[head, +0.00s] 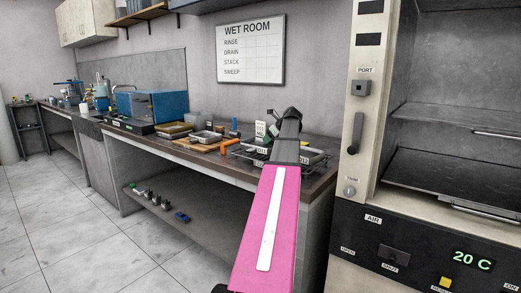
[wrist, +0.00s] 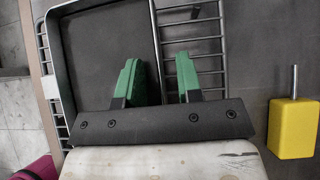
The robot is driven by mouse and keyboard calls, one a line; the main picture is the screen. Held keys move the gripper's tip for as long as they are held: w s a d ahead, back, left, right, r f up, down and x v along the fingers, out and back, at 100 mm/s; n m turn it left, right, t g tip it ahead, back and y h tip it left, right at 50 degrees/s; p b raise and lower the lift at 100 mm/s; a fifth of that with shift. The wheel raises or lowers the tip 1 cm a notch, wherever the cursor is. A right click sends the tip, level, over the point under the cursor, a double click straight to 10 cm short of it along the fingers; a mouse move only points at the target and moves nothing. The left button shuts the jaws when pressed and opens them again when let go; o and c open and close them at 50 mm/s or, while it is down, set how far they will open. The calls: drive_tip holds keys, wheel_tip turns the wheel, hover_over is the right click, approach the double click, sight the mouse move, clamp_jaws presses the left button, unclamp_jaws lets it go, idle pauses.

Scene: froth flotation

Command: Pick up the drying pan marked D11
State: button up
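A dark, shallow metal pan (wrist: 105,45) with a raised rim fills the upper left of the wrist view. It lies on a wire rack (wrist: 207,45). My gripper (wrist: 158,62) is open, with its two green fingers apart and nothing seen held. In the picture the pan's right wall runs between the fingers; I cannot tell how high they are above it. In the head view a dark pan (head: 313,157) shows on the bench beside my arm, which hides part of it. Small labels there are too small to read, so D11 is not confirmed.
A yellow block with a metal rod (wrist: 293,128) lies right of my gripper in the wrist view. A tall oven (head: 368,90) stands at right.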

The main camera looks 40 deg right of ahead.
clamp_jaws()
idle(0.3)
